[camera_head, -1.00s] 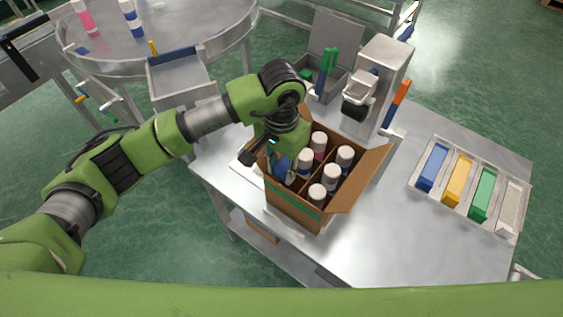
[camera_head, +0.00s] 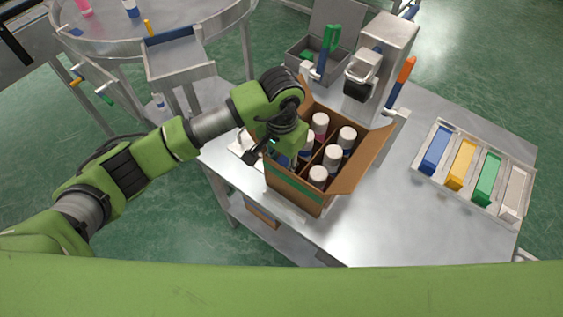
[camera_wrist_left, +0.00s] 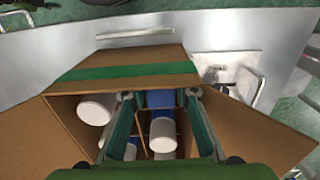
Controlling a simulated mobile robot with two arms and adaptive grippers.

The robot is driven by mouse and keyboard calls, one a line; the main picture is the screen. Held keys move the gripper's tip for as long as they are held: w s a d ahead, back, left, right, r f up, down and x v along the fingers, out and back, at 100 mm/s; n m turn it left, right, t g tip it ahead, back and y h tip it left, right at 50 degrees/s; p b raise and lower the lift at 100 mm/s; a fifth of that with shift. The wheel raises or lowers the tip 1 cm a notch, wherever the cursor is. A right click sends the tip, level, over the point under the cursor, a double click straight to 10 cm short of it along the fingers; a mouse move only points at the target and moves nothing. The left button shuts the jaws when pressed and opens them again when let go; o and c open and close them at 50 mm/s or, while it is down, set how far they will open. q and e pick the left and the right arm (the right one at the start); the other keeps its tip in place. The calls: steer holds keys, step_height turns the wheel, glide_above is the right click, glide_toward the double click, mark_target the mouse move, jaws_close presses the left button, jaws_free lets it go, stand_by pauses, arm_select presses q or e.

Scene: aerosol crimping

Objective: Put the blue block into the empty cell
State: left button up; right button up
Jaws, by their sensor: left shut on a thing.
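The cardboard box (camera_head: 290,190) stands open on the metal table, with several white-capped bottles (camera_head: 333,155) in its divided cells. My left gripper (camera_head: 285,155) reaches down into the box's left side. In the left wrist view, my left gripper (camera_wrist_left: 160,100) has its two fingers on either side of the blue block (camera_wrist_left: 160,98). It is shut on the block, which is low inside the box beside white caps (camera_wrist_left: 163,135). In the head view the block is mostly hidden behind the gripper and box wall. I cannot tell whether it touches the cell floor. My right gripper is not in view.
A grey machine (camera_head: 380,60) stands behind the box, with a grey open bin (camera_head: 310,55) to its left. A rack of coloured bins (camera_head: 470,170) lies at the right. Box flaps (camera_head: 365,165) flare outward. The table's front right is clear.

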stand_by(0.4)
arm_select(q)
steer(key=o, duration=1.1)
steer(key=shift+c, duration=0.2)
steer(key=shift+o, duration=0.6)
steer(key=shift+r, duration=0.15)
steer(key=shift+w+r, duration=0.15)
steer(key=shift+r, duration=0.2)
step_height(320, 180, up, 11)
steer(key=shift+s+d, duration=0.2)
steer(key=shift+s, duration=0.05)
